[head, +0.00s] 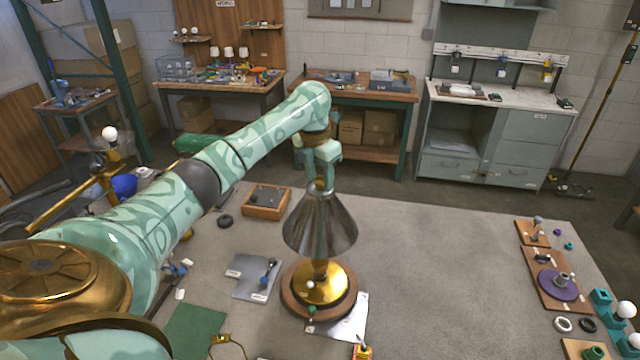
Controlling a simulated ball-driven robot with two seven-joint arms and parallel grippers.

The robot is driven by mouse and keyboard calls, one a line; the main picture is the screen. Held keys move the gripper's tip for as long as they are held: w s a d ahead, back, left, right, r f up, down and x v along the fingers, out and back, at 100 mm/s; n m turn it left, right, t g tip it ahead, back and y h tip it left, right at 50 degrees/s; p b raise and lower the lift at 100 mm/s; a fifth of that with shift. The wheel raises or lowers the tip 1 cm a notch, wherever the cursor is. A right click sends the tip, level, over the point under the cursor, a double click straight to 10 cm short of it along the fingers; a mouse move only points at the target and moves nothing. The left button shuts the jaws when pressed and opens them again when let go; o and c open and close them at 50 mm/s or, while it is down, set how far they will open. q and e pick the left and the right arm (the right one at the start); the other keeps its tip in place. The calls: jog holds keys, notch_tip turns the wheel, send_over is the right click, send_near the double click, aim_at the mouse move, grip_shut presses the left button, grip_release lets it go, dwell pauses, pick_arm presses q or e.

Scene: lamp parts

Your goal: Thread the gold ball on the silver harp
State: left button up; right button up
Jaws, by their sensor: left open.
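A metallic cone shade (320,228) stands over a gold lamp base (322,284) on a round wooden board. A small gold piece, which looks like the gold ball (319,186), is at the top of the shade. My left gripper (320,176) is directly above the shade, pointing down, with its open fingers around or just above this piece. I cannot tell whether the fingers touch it. The silver harp cannot be made out; the shade hides whatever is inside it. My right gripper is not in view.
A grey plate (252,284) with a small tool lies left of the lamp, and a wooden tray (267,201) behind it. White paper (347,318) lies in front. Boards with parts, including a purple disc (558,284), line the right edge. The table between is clear.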

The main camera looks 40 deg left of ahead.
pick_arm(q)
jog(key=shift+n+p, duration=0.4)
jog(key=shift+p, duration=0.05)
jog(key=n+p, duration=0.3)
jog(key=p, duration=0.2)
jog(key=shift+r+n, duration=0.1)
jog(key=shift+n, duration=0.2)
jog(key=shift+n+y+p, duration=0.4)
jog(key=shift+n+p, duration=1.2)
jog(key=shift+p, duration=0.75)
grip_shut()
jog(key=m, duration=0.1)
jog(key=m+b, duration=0.1)
jog(key=m, duration=0.2)
jog(key=shift+f, duration=0.25)
jog(key=shift+r+m+h+b, duration=0.15)
jog(key=shift+m+h+b, duration=0.25)
jog(key=shift+m, duration=1)
